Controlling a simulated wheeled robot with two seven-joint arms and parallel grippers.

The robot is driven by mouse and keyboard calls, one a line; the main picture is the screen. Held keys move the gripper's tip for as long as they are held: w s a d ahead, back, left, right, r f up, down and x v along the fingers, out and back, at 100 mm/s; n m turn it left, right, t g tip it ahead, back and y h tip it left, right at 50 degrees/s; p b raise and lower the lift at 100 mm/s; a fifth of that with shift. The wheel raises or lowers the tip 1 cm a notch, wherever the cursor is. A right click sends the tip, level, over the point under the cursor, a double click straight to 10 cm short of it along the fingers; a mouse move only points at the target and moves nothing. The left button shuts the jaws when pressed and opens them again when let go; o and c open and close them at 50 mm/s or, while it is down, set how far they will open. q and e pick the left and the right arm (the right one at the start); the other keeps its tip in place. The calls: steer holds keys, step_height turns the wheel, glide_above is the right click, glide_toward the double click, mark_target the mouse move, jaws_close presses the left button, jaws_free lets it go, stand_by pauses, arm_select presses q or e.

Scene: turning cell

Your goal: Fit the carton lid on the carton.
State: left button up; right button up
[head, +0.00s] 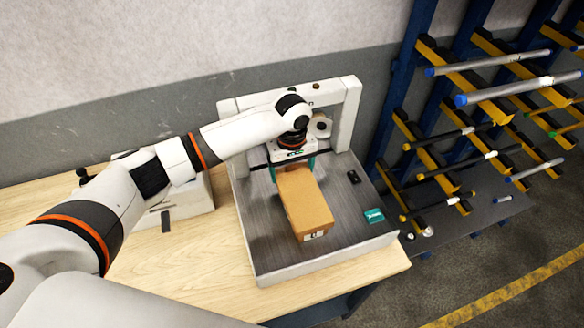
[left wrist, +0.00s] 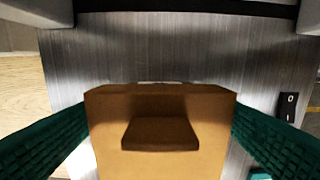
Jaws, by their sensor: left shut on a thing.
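A brown cardboard box shape sits over the grey tray; its lower front, with a small white label, is the carton (head: 314,237). The tan top surface, which I take as the carton lid (head: 306,198), shows no clear seam against the carton. My left gripper (head: 292,167) reaches down at its far end, with one teal finger on each side, shut on it. In the left wrist view the brown lid (left wrist: 105,110) lies between the two fingers (left wrist: 160,125), with a darker block-like patch in its middle. My right gripper is not in view.
The grey tray (head: 262,225) stands on a wooden table (head: 190,265), with a white frame (head: 352,105) behind. A black switch (head: 353,177) and a teal item (head: 373,215) lie right of the carton. A rack of bars (head: 500,90) stands at right.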

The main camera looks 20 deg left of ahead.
arm_select(q)
steer(key=shift+f, duration=0.1)
stand_by(0.3)
steer(key=o, duration=0.9)
steer(key=shift+c, duration=0.2)
steer(key=shift+r, duration=4.05)
steer(key=shift+s+f, duration=0.1)
steer(key=shift+f, duration=0.05)
